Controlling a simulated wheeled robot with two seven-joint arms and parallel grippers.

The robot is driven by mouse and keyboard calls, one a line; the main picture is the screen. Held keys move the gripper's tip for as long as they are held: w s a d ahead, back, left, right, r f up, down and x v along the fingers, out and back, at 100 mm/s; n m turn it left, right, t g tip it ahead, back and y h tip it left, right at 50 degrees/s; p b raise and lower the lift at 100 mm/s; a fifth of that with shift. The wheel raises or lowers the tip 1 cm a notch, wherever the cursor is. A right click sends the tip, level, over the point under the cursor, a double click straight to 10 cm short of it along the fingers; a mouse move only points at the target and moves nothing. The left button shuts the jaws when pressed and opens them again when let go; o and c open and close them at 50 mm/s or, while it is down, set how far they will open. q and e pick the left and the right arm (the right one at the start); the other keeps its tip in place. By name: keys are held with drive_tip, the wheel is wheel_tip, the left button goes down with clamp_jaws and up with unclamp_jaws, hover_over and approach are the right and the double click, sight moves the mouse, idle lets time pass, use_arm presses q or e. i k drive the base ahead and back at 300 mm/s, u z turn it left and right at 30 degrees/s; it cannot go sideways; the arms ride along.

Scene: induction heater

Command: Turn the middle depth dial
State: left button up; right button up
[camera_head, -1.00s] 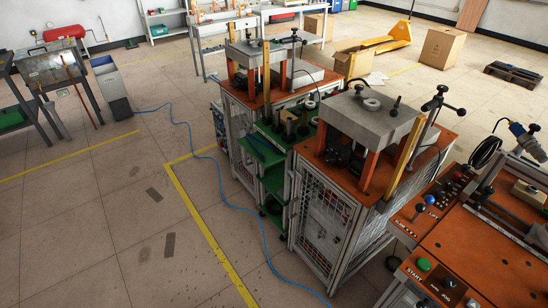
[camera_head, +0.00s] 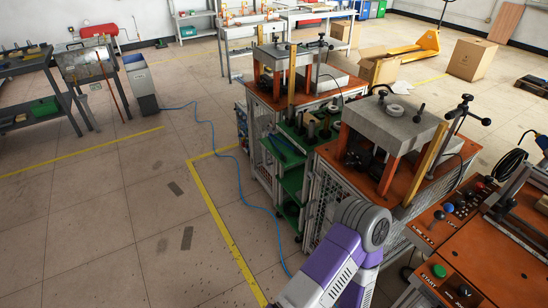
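No dial can be told apart with certainty as the middle depth dial. An orange control panel (camera_head: 422,232) at the right bears small knobs and buttons, among them a blue knob (camera_head: 448,207) and a black-knobbed lever (camera_head: 438,215). A lower orange panel (camera_head: 442,283) has a green button (camera_head: 439,270) marked START and a black knob (camera_head: 464,290). One of my arms, purple and white, rises from the bottom centre, left of these panels. Neither gripper shows.
Two orange-topped machines stand in the middle, the nearer with a grey block (camera_head: 393,119) on orange posts. A green shelf unit (camera_head: 291,182) is between them. A blue hose (camera_head: 240,190) crosses the floor. Open floor lies left. Cardboard boxes and a yellow pallet jack (camera_head: 416,44) are behind.

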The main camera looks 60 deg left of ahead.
sight(350, 162)
drive_tip(key=u, duration=1.9)
drive_tip(key=i, duration=1)
drive_tip(key=u, duration=0.05)
